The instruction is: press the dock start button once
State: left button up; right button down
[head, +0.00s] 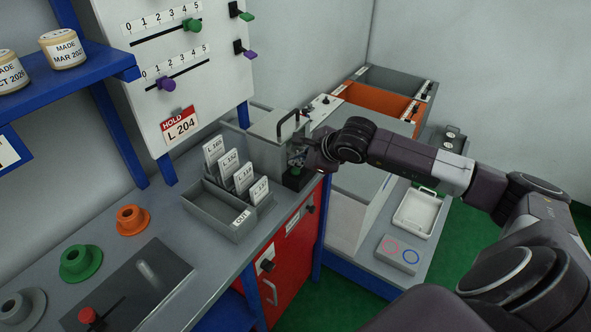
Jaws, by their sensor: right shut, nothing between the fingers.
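My right gripper (299,158) is shut and empty, at the end of my arm coming in from the right. It is at the right front side of a grey box with a black handle (287,119). Just below the fingertips is a small dark block with a green top (294,173), which looks like a green push button; I cannot read a label that names it as the dock start button. The gripper partly covers this spot, and I cannot tell whether the fingertips touch the green top. My left gripper is not in view.
A grey rack with white tags (232,222) stands left of the green-topped block. A panel with sliders (168,60) and a HOLD L 204 tag (180,125) is behind. A red cabinet (293,252) is under the bench. A white tray (416,213) and a pad with two rings (398,253) lie right.

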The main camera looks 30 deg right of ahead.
dwell(0.8)
jog(key=shift+f+b, duration=0.4)
jog(key=shift+b, duration=0.45)
jog(key=shift+f+b, duration=0.5)
jog(key=shift+b, duration=0.2)
dwell(0.5)
jog(key=shift+r, duration=0.9)
jog(key=shift+r+p, duration=1.15)
jog(key=shift+r, duration=1.35)
